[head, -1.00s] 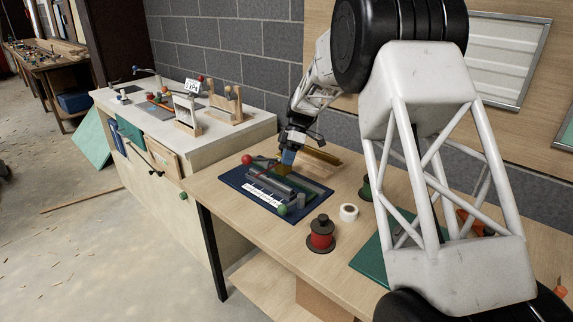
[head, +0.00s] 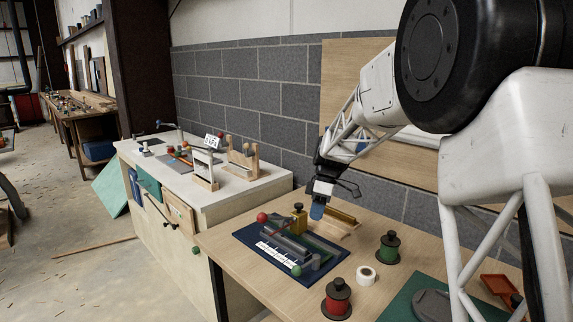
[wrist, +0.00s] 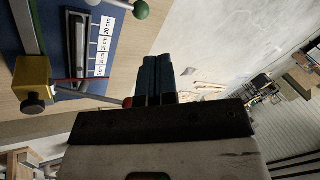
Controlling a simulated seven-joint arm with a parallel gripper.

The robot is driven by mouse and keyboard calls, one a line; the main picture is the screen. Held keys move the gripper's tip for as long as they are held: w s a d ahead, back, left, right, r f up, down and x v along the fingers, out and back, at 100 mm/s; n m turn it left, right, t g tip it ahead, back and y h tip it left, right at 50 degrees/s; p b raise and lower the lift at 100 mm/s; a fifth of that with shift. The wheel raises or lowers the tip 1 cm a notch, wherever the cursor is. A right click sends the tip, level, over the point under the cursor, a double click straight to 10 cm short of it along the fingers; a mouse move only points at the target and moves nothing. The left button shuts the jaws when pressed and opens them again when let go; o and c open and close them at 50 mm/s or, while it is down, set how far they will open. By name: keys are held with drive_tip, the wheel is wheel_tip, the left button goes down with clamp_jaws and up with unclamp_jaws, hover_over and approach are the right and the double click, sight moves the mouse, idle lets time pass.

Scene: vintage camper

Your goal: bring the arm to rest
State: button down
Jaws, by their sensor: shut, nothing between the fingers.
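My gripper (head: 317,211) is shut and empty. It hangs in the air above the back of the wooden table, just past a measuring jig on a dark blue board (head: 245,233). The jig has a white scale strip, a red ball, a green ball and a brass block (head: 299,218). In the wrist view my closed blue fingertips (wrist: 154,80) point over the floor, and the brass block (wrist: 33,83) and scale (wrist: 103,48) show at the upper left, apart from the fingers.
A red spool (head: 338,299), a white tape roll (head: 366,275) and a green spool (head: 388,247) stand on the table. A green mat (head: 400,305) and an orange tray (head: 502,287) lie at the right. A white-topped cabinet (head: 240,187) stands left; a block wall (head: 270,90) is behind.

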drive_tip(key=s+d+r+m+t+h, duration=0.1)
drive_tip(key=s+d+r+m+t, duration=0.2)
drive_tip(key=s, duration=0.8)
drive_tip(key=s+d+r+m, duration=0.3)
drive_tip(key=s+r+m, duration=0.2)
drive_tip(key=s, duration=0.6)
drive_tip(key=s+d+f+m+t+h, duration=0.1)
drive_tip(key=s+m, duration=0.3)
drive_tip(key=s, duration=0.7)
drive_tip(key=s+d+f+m+t, duration=0.2)
drive_tip(key=s+f+m, duration=0.1)
drive_tip(key=s, duration=0.8)
drive_tip(key=shift+d+f+m+t+h, duration=0.15)
drive_tip(key=shift+d+m+t+h, duration=0.2)
drive_tip(key=shift+m, duration=0.45)
